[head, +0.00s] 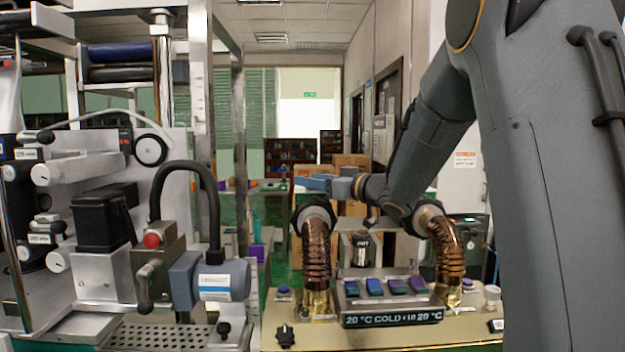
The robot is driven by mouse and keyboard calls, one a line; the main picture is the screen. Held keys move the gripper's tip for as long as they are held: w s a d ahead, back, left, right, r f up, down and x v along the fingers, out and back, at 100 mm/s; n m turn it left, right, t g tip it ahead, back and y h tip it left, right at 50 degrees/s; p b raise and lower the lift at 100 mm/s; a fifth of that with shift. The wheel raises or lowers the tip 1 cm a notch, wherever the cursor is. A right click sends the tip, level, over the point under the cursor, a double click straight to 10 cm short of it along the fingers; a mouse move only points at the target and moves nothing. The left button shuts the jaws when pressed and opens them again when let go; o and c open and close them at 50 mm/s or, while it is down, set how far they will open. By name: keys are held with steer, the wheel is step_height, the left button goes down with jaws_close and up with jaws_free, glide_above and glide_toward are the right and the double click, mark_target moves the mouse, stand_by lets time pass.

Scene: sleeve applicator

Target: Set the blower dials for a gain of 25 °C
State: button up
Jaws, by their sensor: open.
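The blower unit has two copper ribbed ducts, a left one (317,255) and a right one (445,250), standing on a beige bench. Between them is a sloped control box (388,302) with a row of several blue and purple rocker-like controls (375,287). Its display (393,318) reads "20 °C COLD", a small part I cannot read surely, then "20 °C". A black knob (285,335) sits on the bench front at left. My gripper (312,183) is open and empty, above and behind the left duct, pointing left, apart from the controls.
A labelling machine with a grey motor (208,280), black hose and perforated plate (160,335) fills the left side. A dark can (361,248) stands behind the control box. My arm covers the right side.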

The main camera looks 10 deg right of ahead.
steer(key=c, duration=1.1)
steer(key=shift+o, duration=0.2)
steer(key=shift+a+m+h+b, duration=0.1)
steer(key=shift+m+h+b, duration=0.2)
steer(key=shift+h, duration=0.1)
steer(key=shift+f+m+t+h+b, duration=0.1)
steer(key=shift+m+t+h+b, duration=0.7)
steer(key=shift+h, duration=0.3)
steer(key=m+h+b, duration=0.1)
steer(key=h+b, duration=0.1)
steer(key=b, duration=0.1)
steer(key=shift+f+m+t+h, duration=0.1)
steer(key=shift+m+t+h, duration=0.2)
steer(key=shift+m+t, duration=0.1)
steer(key=m+h+b, duration=0.1)
steer(key=b, duration=0.2)
steer(key=shift+h, duration=0.3)
steer(key=shift+h+b, duration=0.3)
steer(key=shift+b, duration=0.35)
steer(key=shift+m+t+h+b, duration=0.3)
steer(key=shift+m+h+b, duration=0.45)
steer(key=shift+b, duration=0.75)
